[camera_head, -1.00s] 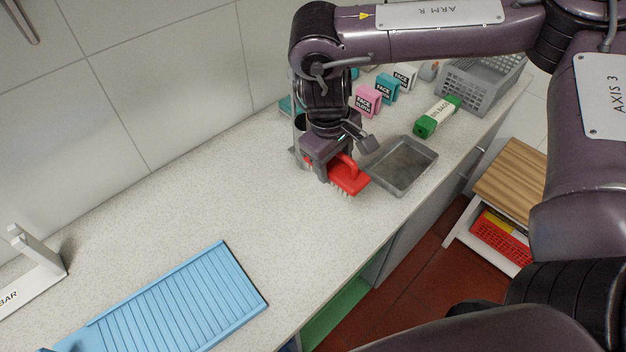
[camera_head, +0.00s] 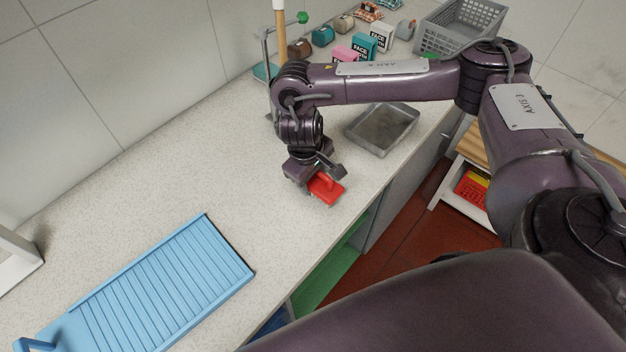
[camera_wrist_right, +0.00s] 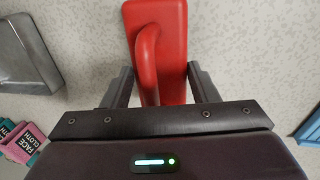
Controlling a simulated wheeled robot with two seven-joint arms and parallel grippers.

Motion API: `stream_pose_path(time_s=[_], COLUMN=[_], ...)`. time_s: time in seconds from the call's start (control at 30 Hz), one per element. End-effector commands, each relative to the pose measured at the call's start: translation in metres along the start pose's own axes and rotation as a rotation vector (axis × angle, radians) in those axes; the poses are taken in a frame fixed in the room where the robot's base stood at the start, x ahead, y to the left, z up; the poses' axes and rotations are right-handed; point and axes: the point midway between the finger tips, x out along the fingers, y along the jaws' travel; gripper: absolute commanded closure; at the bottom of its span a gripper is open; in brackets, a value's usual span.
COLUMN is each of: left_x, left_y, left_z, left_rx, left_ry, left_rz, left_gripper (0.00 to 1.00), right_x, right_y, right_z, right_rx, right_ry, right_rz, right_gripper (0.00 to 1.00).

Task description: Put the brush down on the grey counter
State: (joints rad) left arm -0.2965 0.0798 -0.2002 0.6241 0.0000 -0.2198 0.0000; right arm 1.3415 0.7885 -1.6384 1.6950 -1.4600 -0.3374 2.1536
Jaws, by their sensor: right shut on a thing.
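The red brush (camera_head: 326,188) is in my right gripper (camera_head: 314,182), over or on the grey speckled counter (camera_head: 190,180). In the right wrist view the brush (camera_wrist_right: 174,50) shows its red back and arched handle, with the fingers of my right gripper (camera_wrist_right: 160,85) on either side of it, shut on it. The bristles are hidden from above, and I cannot tell whether they touch the counter. My left gripper is not in view.
A grey metal tray (camera_head: 382,128) lies behind the brush to the right. A blue washboard (camera_head: 160,285) lies at the front left. Face cloth boxes (camera_head: 365,45) and a grey crate (camera_head: 458,28) stand at the back. The counter between brush and washboard is clear.

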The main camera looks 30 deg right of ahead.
Motion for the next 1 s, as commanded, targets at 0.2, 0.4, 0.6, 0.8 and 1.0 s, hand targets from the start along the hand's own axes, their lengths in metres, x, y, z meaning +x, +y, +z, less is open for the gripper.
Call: stream_pose_path(time_s=[0.2,0.4,0.6,0.8,1.0], left_x=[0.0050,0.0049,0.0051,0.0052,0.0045], left_y=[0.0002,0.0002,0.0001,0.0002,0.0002], left_z=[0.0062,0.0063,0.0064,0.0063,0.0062], left_rx=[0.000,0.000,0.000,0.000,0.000], left_ry=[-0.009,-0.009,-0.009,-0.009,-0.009], left_rz=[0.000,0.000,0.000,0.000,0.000], left_gripper=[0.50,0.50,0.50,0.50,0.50], right_x=[0.0127,0.0131,0.0155,0.0155,0.0122], right_y=[-0.0022,-0.0024,-0.0028,-0.0028,-0.0022], right_z=[-0.0004,-0.0002,-0.0002,-0.0002,-0.0005], right_rx=[0.001,0.001,0.000,0.000,0.000], right_ry=[0.001,0.001,0.001,0.001,0.002], right_rz=[0.000,0.000,0.001,0.000,0.000], right_gripper=[0.71,0.71,0.33,0.25,0.25])
